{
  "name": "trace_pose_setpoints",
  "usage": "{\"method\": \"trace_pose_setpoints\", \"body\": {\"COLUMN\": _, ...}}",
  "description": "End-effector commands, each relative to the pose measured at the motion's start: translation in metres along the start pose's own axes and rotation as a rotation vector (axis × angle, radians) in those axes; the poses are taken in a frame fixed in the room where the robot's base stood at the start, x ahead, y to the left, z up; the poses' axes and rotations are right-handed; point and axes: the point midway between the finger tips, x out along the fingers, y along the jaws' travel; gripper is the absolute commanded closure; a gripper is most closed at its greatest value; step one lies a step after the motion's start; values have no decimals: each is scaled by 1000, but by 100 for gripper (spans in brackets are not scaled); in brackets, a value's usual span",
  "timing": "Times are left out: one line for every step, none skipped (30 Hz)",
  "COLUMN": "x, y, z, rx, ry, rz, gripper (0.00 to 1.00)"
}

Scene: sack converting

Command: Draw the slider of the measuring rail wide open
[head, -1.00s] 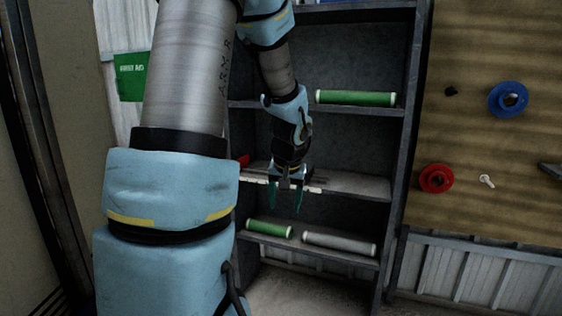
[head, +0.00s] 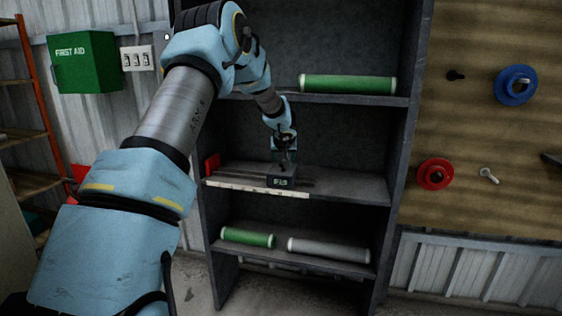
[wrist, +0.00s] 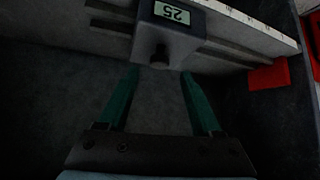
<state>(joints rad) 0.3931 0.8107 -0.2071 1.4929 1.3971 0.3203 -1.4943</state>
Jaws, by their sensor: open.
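The measuring rail (head: 232,178) lies along the middle shelf, with a pale scale strip (head: 230,187) along its front and a red end block (head: 212,164) at its left end. Its slider (head: 281,182) is a dark block with a small display, toward the right part of the rail. In the wrist view the slider (wrist: 172,38) is at the top with a round knob (wrist: 160,56). My gripper (head: 283,163) is just behind and above the slider. In the wrist view my gripper (wrist: 160,73) is open and empty, its fingertips on either side of the knob's end; contact is not visible.
A green roll (head: 247,237) and a grey roll (head: 328,250) lie on the shelf below. A pegboard (head: 470,120) stands at right.

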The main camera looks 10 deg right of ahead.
Motion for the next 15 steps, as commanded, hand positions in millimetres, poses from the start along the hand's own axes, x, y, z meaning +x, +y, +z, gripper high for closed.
{"method": "trace_pose_setpoints", "body": {"x": 8, "y": 0, "z": -1, "rx": 0, "ry": -2, "rz": 0, "gripper": 34}}
{"method": "trace_pose_setpoints", "body": {"x": 13, "y": 0, "z": -1, "rx": 0, "ry": -3, "rz": 0, "gripper": 34}}
{"method": "trace_pose_setpoints", "body": {"x": 19, "y": 0, "z": -2, "rx": 0, "ry": -2, "rz": 0, "gripper": 34}}
{"method": "trace_pose_setpoints", "body": {"x": 24, "y": 0, "z": -1, "rx": 0, "ry": -3, "rz": -1, "gripper": 34}}
{"method": "trace_pose_setpoints", "body": {"x": 28, "y": 0, "z": -1, "rx": -1, "ry": -2, "rz": -1, "gripper": 34}}
{"method": "trace_pose_setpoints", "body": {"x": 33, "y": 0, "z": -1, "rx": -1, "ry": -3, "rz": -1, "gripper": 34}}
{"method": "trace_pose_setpoints", "body": {"x": 36, "y": 0, "z": -2, "rx": 0, "ry": -1, "rz": -1, "gripper": 34}}
{"method": "trace_pose_setpoints", "body": {"x": 39, "y": 0, "z": -1, "rx": 0, "ry": -2, "rz": 0, "gripper": 34}}
{"method": "trace_pose_setpoints", "body": {"x": 43, "y": 0, "z": -1, "rx": 0, "ry": -2, "rz": 0, "gripper": 34}}
{"method": "trace_pose_setpoints", "body": {"x": 46, "y": 0, "z": -1, "rx": -1, "ry": -1, "rz": 0, "gripper": 34}}
{"method": "trace_pose_setpoints", "body": {"x": 48, "y": 0, "z": -1, "rx": -1, "ry": -1, "rz": 0, "gripper": 34}}
{"method": "trace_pose_setpoints", "body": {"x": 50, "y": 0, "z": 0, "rx": -1, "ry": -2, "rz": 0, "gripper": 34}}
{"method": "trace_pose_setpoints", "body": {"x": 52, "y": 0, "z": 0, "rx": 0, "ry": -1, "rz": 0, "gripper": 34}}
{"method": "trace_pose_setpoints", "body": {"x": 53, "y": -1, "z": 0, "rx": 0, "ry": -1, "rz": -1, "gripper": 34}}
{"method": "trace_pose_setpoints", "body": {"x": 54, "y": -1, "z": -1, "rx": 0, "ry": 0, "rz": -1, "gripper": 34}}
